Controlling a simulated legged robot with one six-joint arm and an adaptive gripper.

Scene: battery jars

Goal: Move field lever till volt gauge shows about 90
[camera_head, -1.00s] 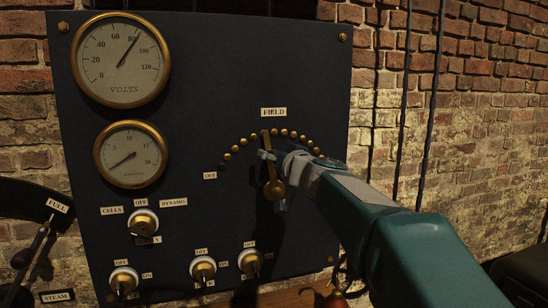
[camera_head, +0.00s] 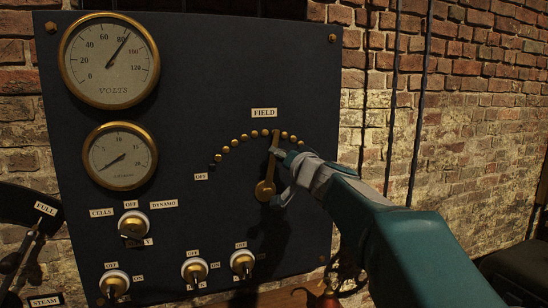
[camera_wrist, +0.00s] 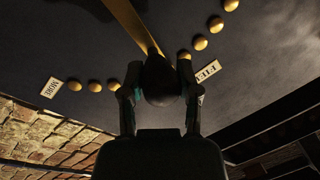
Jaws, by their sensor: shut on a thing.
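The brass field lever (camera_head: 265,188) pivots low under an arc of brass studs on the dark panel. It stands nearly upright, its upper end a little right of the FIELD label (camera_head: 264,113). The volt gauge (camera_head: 110,60) is at the panel's upper left, and its needle points a little past 80, about 85. My gripper (camera_head: 282,168) is at the lever from the right and partly hides it. In the wrist view my gripper (camera_wrist: 158,82) has its fingers on either side of the lever's dark knob (camera_wrist: 160,92), shut on it, with the brass bar (camera_wrist: 132,25) beyond.
A second gauge (camera_head: 120,156) sits below the volt gauge. A CELLS/DYNAMO knob (camera_head: 133,224) and several brass switches are lower on the panel. A FULL/STEAM lever (camera_head: 30,240) stands at the far left. A brick wall (camera_head: 450,140) is behind.

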